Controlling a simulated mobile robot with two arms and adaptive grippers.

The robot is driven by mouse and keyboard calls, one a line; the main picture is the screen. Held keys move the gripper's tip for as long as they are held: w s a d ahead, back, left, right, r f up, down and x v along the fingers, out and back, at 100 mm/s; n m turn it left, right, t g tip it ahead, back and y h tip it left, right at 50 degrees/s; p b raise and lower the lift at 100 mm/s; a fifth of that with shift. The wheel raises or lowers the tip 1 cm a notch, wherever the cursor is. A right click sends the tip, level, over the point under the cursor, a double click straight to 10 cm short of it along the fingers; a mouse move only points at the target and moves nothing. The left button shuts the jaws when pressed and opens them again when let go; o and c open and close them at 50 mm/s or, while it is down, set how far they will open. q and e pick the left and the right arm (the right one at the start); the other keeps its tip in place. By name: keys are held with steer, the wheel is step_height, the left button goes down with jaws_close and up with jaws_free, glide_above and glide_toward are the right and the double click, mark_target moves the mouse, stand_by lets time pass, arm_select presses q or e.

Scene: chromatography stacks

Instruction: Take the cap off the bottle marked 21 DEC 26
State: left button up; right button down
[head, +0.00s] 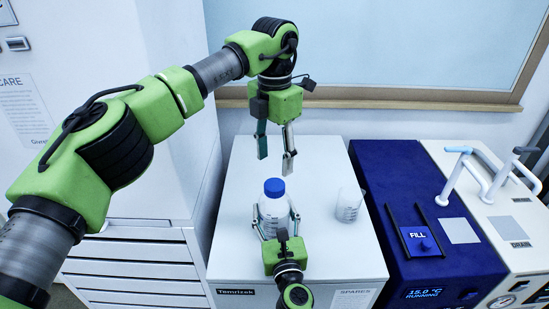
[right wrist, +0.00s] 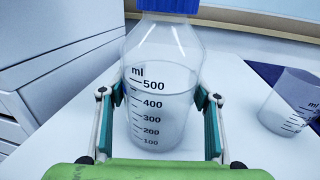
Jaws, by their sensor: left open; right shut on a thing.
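A clear bottle (head: 273,211) with a blue cap (head: 274,187) stands upright on the white cabinet top. The bottle (right wrist: 158,90) and its cap (right wrist: 168,5) also show in the right wrist view, with ml marks up to 500. No date marking is readable on it. My right gripper (head: 275,232) is shut on the bottle's body, one finger on each side. Its fingers (right wrist: 161,122) also show in the right wrist view. My left gripper (head: 276,155) is open and empty, pointing down above and a little behind the cap, apart from it. The cap sits on the bottle.
A clear beaker (head: 348,204) stands to the right of the bottle on the white cabinet top (head: 240,250). A blue bath unit (head: 400,185) with a FILL lid is farther right, beside a white unit with taps (head: 480,175). A wall panel with a wooden ledge is behind.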

mark_target(275, 184)
arm_select(q)
steer(key=m, duration=3)
steer(key=shift+m, duration=0.3)
steer(key=shift+f+m, duration=0.3)
steer(key=shift+f, duration=3.75)
